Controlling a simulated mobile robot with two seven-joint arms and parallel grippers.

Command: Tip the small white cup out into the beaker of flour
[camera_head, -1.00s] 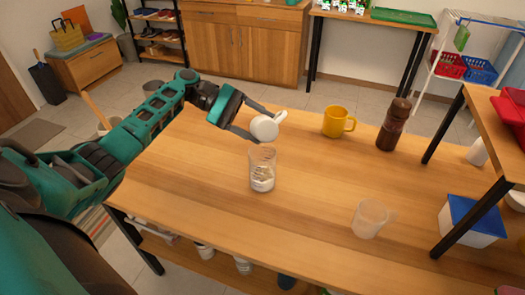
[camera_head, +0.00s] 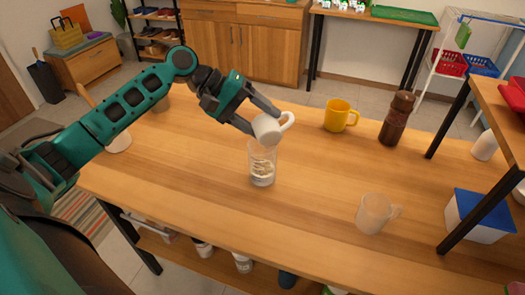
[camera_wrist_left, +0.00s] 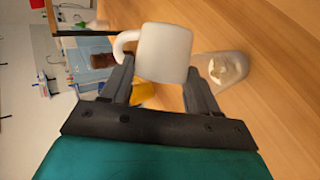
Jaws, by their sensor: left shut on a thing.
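My left gripper (camera_head: 262,122) is shut on the small white cup (camera_head: 267,130) and holds it tilted just above the beaker's rim. In the left wrist view the cup (camera_wrist_left: 164,52) sits between the two fingers (camera_wrist_left: 158,82), its handle to the left. The clear beaker (camera_head: 262,163) stands upright on the table with pale flour low inside it. It also shows in the left wrist view (camera_wrist_left: 224,68), beside the cup. I cannot see into the cup. My right gripper is not in view.
A yellow mug (camera_head: 336,115) and a brown pepper mill (camera_head: 392,122) stand behind and to the right. A clear jug (camera_head: 374,213) stands at the front right. The front middle of the table (camera_head: 230,215) is clear.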

